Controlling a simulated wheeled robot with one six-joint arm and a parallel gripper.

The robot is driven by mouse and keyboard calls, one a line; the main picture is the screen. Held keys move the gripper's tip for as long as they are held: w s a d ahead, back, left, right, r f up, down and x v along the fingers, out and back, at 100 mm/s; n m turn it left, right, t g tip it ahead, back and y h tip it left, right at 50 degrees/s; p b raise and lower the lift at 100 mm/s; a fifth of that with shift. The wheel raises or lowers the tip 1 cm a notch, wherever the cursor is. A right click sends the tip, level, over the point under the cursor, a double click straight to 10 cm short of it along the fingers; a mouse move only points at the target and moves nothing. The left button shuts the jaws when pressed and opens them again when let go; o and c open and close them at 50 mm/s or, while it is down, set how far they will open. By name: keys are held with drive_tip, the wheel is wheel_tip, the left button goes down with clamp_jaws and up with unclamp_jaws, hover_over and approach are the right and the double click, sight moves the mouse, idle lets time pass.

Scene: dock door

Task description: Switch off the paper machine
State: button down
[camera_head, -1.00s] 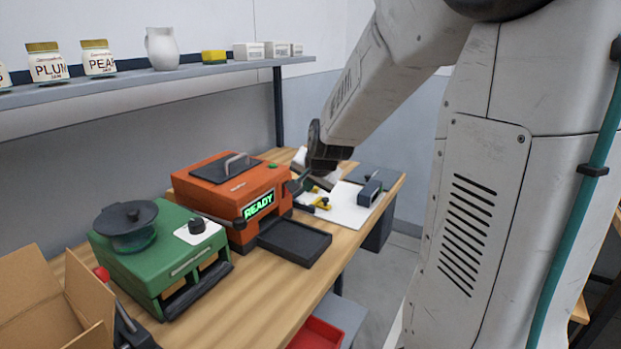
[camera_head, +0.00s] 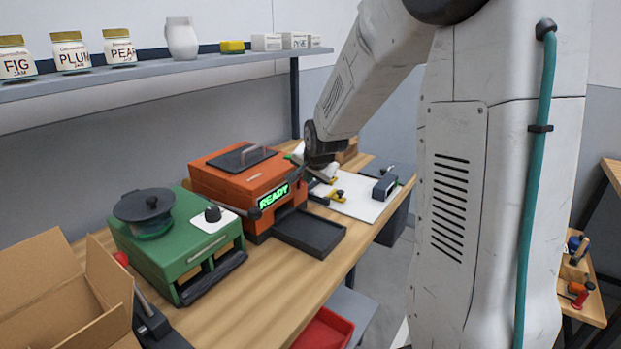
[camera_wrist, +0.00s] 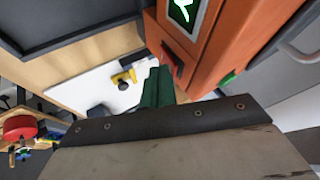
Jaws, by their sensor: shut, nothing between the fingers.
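A black tray (camera_head: 312,233) juts from the orange machine's front. A green machine (camera_head: 180,245) and an open cardboard box (camera_head: 60,290) stand to the left. A white board (camera_head: 365,205) with small yellow parts lies beyond. A shelf (camera_head: 150,75) with jars runs above.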

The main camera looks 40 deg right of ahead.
drive_tip(key=shift+w, duration=0.1)
drive_tip(key=shift+w+a, duration=0.1)
drive_tip(key=shift+w, duration=0.05)
drive_tip(key=shift+r, duration=0.2)
drive_tip(key=shift+r, duration=0.7)
